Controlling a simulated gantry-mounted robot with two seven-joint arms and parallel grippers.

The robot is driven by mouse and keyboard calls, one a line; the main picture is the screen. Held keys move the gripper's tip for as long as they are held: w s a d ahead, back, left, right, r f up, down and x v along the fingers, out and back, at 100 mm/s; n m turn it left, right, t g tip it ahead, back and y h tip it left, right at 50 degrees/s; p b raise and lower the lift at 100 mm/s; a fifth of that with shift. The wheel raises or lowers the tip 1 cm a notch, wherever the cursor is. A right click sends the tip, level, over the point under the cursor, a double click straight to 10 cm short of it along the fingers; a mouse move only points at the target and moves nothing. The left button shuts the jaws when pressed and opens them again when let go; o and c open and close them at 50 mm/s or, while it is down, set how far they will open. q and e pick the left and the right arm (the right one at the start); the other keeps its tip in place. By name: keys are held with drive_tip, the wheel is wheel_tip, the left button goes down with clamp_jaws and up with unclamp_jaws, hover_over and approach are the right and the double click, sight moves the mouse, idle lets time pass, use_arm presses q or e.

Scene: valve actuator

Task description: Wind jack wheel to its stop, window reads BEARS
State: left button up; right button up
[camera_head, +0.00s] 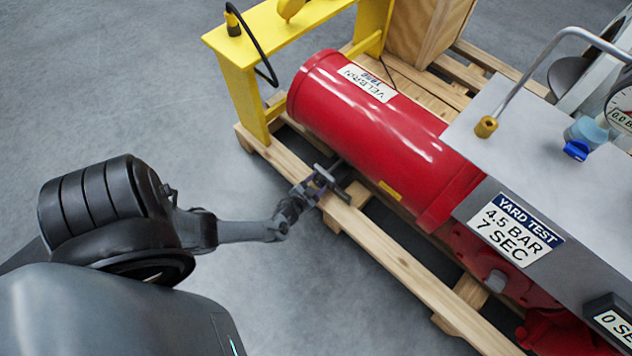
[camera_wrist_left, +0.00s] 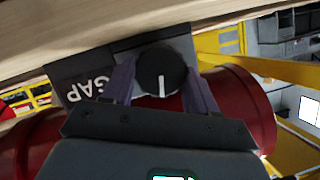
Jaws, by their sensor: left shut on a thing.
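The jack wheel (camera_wrist_left: 161,70) is a round black knob with a white line, in the left wrist view. In the head view my left gripper (camera_head: 320,187) is low at the pallet's near side, beside the red cylinder (camera_head: 375,130); the wheel is too small to make out there. My right gripper is not in view.
The wooden pallet (camera_head: 400,268) carries the cylinder, a yellow frame (camera_head: 237,82) and a grey box (camera_head: 530,150) with a YARD TEST label. The pallet beam lies close to my left gripper. The grey floor (camera_head: 215,120) at left is clear.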

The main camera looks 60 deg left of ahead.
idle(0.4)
use_arm(q)
drive_tip(key=o, duration=1.1)
drive_tip(key=shift+c, duration=0.2)
drive_tip(key=shift+s+d+r, duration=0.1)
drive_tip(key=shift+s+d+r+p, duration=0.15)
drive_tip(key=shift+s+p, duration=0.1)
drive_tip(key=shift+p, duration=0.15)
drive_tip(key=p+v, duration=0.5)
drive_tip(key=v, duration=0.5)
